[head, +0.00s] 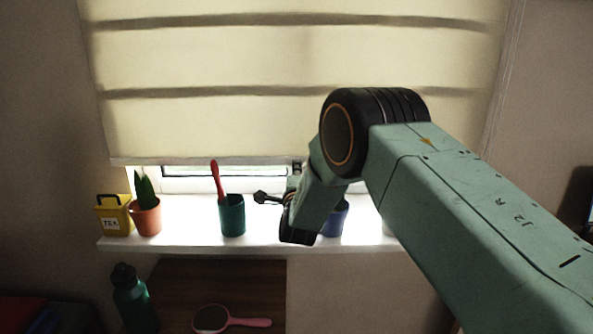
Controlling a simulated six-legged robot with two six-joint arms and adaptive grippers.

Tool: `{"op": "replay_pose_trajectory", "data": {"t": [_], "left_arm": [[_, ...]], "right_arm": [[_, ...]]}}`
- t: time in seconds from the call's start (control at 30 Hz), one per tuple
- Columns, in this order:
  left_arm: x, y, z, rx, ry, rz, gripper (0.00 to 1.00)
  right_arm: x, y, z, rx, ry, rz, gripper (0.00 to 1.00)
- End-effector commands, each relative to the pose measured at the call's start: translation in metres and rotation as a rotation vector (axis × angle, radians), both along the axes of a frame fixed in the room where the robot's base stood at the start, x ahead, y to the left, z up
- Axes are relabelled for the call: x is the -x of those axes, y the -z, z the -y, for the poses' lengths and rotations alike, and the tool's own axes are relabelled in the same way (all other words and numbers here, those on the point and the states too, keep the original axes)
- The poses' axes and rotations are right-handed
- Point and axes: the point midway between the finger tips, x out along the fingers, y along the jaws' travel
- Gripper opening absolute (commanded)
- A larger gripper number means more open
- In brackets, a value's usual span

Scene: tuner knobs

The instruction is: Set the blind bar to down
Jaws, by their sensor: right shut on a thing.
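The cream blind (290,65) hangs across the window with soft horizontal folds. Its blind bar (200,161) runs along the lower edge, a little above the sill, with a strip of bright window showing below it. My right arm comes in from the right and its wrist hides part of the blind and bar. My right gripper (296,171) is at the bar's lower edge, mostly hidden behind the wrist, and is shut on the bar. The exact contact is too small to see clearly. My left gripper is not in view.
On the white sill (185,243) stand a yellow tea tin (113,218), a potted plant (146,217), a green cup (232,217) with a red-handled thing, and a blue pot (336,219) partly behind my arm. Below are a green bottle (131,300) and a hairbrush (212,319).

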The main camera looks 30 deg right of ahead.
Motion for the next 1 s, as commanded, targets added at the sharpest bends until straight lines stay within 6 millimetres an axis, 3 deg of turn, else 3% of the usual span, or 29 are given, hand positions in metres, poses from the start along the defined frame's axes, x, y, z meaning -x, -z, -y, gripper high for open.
{"op": "replay_pose_trajectory", "data": {"t": [0.6, 1.0], "left_arm": [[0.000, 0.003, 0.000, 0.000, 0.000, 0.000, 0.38], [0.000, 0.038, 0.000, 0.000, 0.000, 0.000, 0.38]], "right_arm": [[0.000, 0.003, 0.000, 0.001, -0.001, -0.001, 0.00], [0.000, 0.048, -0.001, 0.000, -0.001, -0.003, 0.00]]}}
